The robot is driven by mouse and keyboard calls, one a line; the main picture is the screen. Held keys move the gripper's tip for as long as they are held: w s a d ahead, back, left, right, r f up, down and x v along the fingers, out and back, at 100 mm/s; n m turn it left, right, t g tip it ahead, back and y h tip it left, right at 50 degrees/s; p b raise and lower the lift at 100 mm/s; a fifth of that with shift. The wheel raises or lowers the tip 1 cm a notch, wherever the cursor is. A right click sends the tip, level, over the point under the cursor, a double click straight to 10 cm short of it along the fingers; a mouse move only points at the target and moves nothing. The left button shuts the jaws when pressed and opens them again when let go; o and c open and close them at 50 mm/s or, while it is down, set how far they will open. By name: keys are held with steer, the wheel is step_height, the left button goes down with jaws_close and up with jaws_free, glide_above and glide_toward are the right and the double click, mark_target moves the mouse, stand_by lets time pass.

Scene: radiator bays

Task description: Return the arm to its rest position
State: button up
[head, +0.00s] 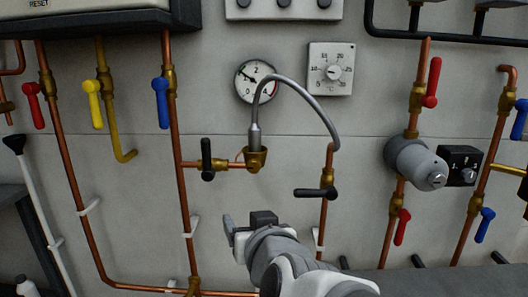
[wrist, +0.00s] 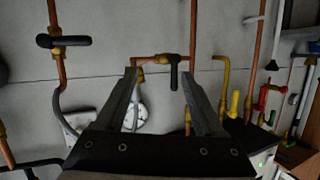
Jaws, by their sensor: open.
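In the head view this lever (head: 207,158) hangs vertical, and a second black lever (head: 314,193) lies horizontal.
A grey hose (head: 305,96) arches from the funnel to the right pipe. A pressure gauge (head: 257,81) and thermostat dial (head: 331,69) are on the wall. A grey pump (head: 417,164) stands out at right. Coloured levers, such as a yellow one (head: 93,103), line the pipes.

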steer(key=s+d+f+m+g+h, duration=0.1)
steer(key=s+d+f+g+h, duration=0.2)
steer(key=s+d, duration=0.5)
steer(key=s+d+f+m+g+h, duration=0.1)
steer(key=s+d+f+g, duration=0.35)
steer(key=s+d, duration=0.4)
step_height(320, 180, up, 24)
steer(key=w+p, duration=0.2)
steer(key=p, duration=2.1)
steer(key=shift+w+d+g, duration=0.15)
steer(key=shift+g, duration=0.2)
